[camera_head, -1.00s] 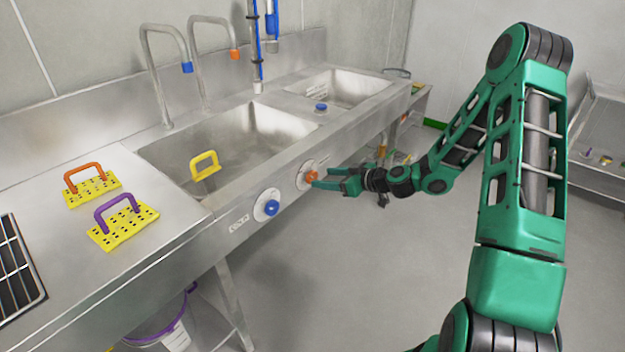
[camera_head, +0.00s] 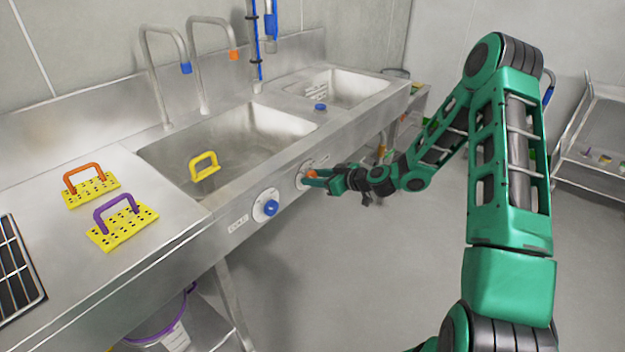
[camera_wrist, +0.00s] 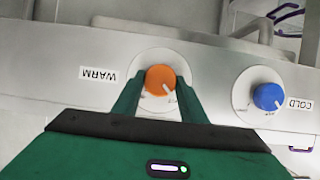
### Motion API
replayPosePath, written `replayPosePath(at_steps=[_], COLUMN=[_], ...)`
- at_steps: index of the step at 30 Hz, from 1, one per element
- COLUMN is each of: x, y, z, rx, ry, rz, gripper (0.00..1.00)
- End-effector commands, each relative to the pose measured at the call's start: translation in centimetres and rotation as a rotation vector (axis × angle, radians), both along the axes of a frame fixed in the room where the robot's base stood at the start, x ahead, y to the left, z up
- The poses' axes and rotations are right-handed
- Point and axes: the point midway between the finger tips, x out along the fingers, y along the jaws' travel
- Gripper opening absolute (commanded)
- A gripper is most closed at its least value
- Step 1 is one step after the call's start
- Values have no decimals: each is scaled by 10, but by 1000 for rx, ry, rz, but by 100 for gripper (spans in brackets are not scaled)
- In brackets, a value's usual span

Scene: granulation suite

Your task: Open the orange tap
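The orange tap knob (camera_head: 312,174) sits on a round white dial on the sink's front panel, partly hidden by my gripper in the head view. In the wrist view, which is upside down, the orange knob (camera_wrist: 160,80) shows its white pointer mark and lies by the WARM label (camera_wrist: 98,75). My gripper (camera_wrist: 159,84) is open, with one green finger on each side of the knob and a small gap visible beside it. My gripper (camera_head: 315,178) also shows at the dial in the head view. Whether the fingers touch the knob is unclear.
A blue knob (camera_head: 271,208) on its own dial, labelled COLD, is beside the orange one. Above are sink basins and two curved spouts, one blue-tipped (camera_head: 185,68), one orange-tipped (camera_head: 233,55). Yellow perforated plates with handles lie on the counter. Floor before the sink is clear.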

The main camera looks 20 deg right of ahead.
Motion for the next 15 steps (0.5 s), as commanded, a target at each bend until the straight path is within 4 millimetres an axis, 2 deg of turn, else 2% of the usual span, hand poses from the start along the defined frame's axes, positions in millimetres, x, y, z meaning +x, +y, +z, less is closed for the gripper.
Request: replayPosePath(at_steps=[1, 8, 15], x=[-2, -3, -2], y=[5, 0, -3], z=[1, 2, 1], rx=[11, 47, 163], ry=[3, 28, 112], rz=[16, 17, 16], gripper=[16, 16, 16])
